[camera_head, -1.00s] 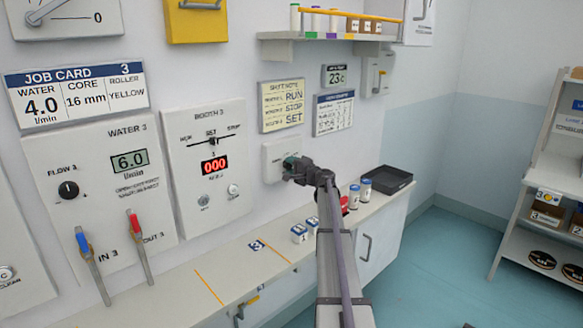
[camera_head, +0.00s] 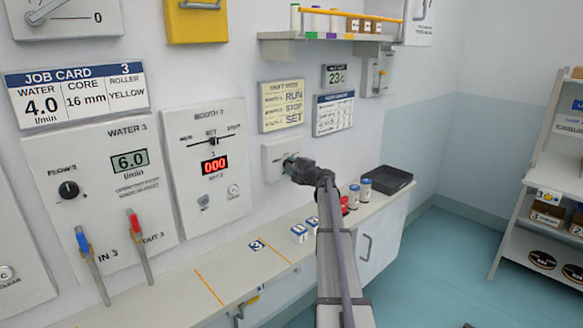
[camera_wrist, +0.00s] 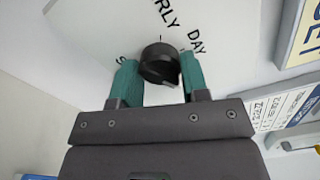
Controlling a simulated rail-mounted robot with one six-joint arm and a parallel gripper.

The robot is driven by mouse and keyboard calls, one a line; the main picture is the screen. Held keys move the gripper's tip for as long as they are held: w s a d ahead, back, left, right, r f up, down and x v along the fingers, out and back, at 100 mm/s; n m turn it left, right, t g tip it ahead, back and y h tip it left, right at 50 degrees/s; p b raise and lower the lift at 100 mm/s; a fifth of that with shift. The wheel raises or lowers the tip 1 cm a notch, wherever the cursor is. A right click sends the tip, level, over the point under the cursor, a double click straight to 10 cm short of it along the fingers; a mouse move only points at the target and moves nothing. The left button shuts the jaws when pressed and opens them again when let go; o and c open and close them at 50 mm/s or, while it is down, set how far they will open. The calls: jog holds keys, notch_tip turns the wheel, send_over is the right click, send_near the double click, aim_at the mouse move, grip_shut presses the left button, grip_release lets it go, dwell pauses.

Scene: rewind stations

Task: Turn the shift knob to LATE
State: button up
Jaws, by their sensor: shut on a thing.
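The shift knob (camera_wrist: 160,62) is black and round on a pale panel (camera_wrist: 95,25). It sits between the teal fingers of my gripper (camera_wrist: 158,76), which is shut on it. The lettering "RLY" and "DAY" shows above and right of the knob, and part of a letter shows at the left. No LATE mark is visible, and I cannot tell where the knob points. In the head view my gripper (camera_head: 292,164) is at the small white panel (camera_head: 273,158) on the wall and hides the knob.
The Booth 3 panel (camera_head: 178,190) is left of my gripper. A shift note (camera_head: 281,106) hangs above. A rack (camera_head: 545,200) stands at the right.

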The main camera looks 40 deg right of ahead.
jog(key=o, duration=0.9)
jog(key=s, duration=1.1)
jog(key=shift+d, duration=0.4)
